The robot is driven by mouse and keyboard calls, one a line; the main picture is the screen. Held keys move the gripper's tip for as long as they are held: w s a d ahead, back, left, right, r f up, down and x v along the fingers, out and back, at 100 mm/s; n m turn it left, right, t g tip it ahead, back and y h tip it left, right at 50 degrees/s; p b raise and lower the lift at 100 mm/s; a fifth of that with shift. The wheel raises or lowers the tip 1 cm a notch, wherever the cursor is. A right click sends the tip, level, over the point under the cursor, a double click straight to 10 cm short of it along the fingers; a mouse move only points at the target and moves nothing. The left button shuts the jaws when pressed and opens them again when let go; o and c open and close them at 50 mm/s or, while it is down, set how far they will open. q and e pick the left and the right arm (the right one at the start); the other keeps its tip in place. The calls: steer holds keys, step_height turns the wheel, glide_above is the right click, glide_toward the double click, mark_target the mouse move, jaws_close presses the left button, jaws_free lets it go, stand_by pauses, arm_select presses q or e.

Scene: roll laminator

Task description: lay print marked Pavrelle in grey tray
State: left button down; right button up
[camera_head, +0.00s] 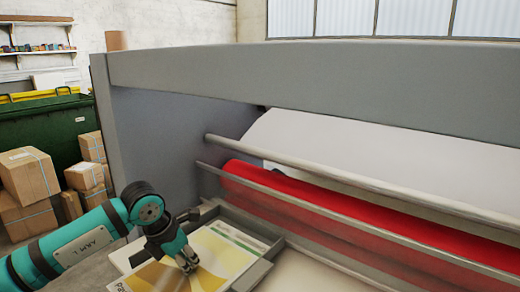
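A print (212,265) with yellow and pale areas lies at the bottom of the head view. The letters "Pa" show at its lower left corner, and the rest of the word is cut off by the frame edge. A grey tray (262,268) shows its rim along the right and back of the print. Another sheet with a green strip (236,234) shows behind it, inside the tray's back rim. My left gripper (188,264) points down over the yellow print, its fingertips at or just above the sheet. Whether it grips the sheet is unclear. My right gripper is out of view.
The laminator's grey side panel (160,130) rises behind the tray. A red roller (300,205), metal bars and a white web (370,150) run to the right. Cardboard boxes (28,175) and a green bin (50,122) stand at left.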

mark_target(214, 253)
arm_select(q)
steer(key=shift+f, duration=0.2)
stand_by(0.3)
stand_by(0.4)
steer(key=shift+w+d+b, duration=0.2)
steer(key=shift+w+b, duration=0.05)
steer(key=shift+b, duration=0.1)
steer(key=shift+w+d, duration=1)
steer(key=shift+w, duration=0.3)
steer(key=shift+w+d+b, duration=0.5)
steer(key=shift+w+d, duration=0.6)
steer(key=shift+w, duration=0.15)
steer(key=shift+r, duration=0.1)
steer(key=shift+r+p, duration=0.45)
steer(key=shift+r, duration=0.5)
